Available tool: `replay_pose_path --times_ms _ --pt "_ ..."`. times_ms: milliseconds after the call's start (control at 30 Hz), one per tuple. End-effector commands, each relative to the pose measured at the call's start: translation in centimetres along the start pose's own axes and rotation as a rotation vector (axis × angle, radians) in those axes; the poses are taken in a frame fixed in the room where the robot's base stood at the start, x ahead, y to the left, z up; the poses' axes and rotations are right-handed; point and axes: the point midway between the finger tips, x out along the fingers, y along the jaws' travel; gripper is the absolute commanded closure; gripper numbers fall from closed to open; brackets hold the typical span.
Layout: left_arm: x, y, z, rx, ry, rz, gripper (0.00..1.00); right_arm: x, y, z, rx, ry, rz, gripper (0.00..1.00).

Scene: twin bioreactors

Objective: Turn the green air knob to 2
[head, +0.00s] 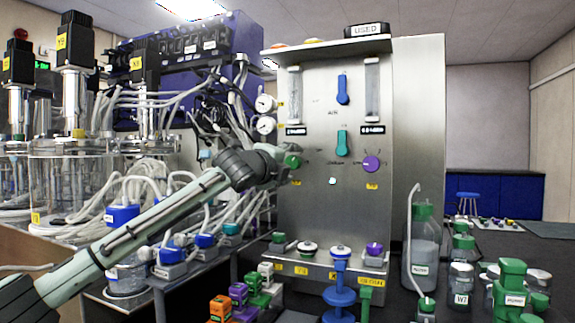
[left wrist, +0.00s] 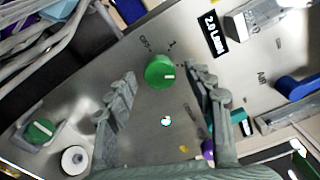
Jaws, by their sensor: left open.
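The green air knob (head: 293,161) sits on the left part of the upright metal panel, partly hidden by my gripper in the head view. In the left wrist view the green knob (left wrist: 157,68) is round, with a short white mark toward its right side. Small print around it includes what looks like OFF; the number at the mark cannot be read. My left gripper (head: 277,160) is at the panel, and in the left wrist view its two open fingers (left wrist: 161,73) stand on either side of the knob, with gaps. My right gripper is not in view.
A purple knob (head: 371,164), a teal valve handle (head: 342,143) and a blue one (head: 342,89) are on the same panel (head: 318,200). Gauges (head: 265,125) and many tubes crowd its left. Bottles (head: 421,250) and small blocks stand on the bench below.

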Motion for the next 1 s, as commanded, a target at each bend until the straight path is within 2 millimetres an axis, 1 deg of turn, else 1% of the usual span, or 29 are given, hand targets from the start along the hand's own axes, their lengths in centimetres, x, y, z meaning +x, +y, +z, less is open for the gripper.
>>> replay_pose_path --times_ms 67,167,267,500,600,700,800,1000 --pt "-0.3 0.0 0.1 0.0 0.0 -0.001 0.47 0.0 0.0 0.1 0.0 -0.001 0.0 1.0" --pt "-1.4 0.0 0.1 0.001 0.0 -0.001 0.47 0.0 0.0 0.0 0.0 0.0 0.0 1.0" --pt "-3.2 0.1 0.1 0.002 0.0 -0.001 0.47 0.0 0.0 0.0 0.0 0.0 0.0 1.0" --pt "-8.4 0.1 0.1 0.001 0.0 -0.001 0.47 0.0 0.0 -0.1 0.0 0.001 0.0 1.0" --pt "-10.1 0.1 0.1 0.001 -0.001 0.0 0.47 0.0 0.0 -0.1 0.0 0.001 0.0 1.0" --pt "-11.2 0.0 0.1 0.001 -0.001 0.0 0.47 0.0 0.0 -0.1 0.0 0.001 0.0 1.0" --pt "-11.8 0.0 0.0 0.0 0.0 0.0 0.47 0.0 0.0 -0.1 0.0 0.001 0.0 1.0" --pt "-12.0 0.1 0.0 0.0 0.0 0.001 0.47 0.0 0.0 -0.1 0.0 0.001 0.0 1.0"
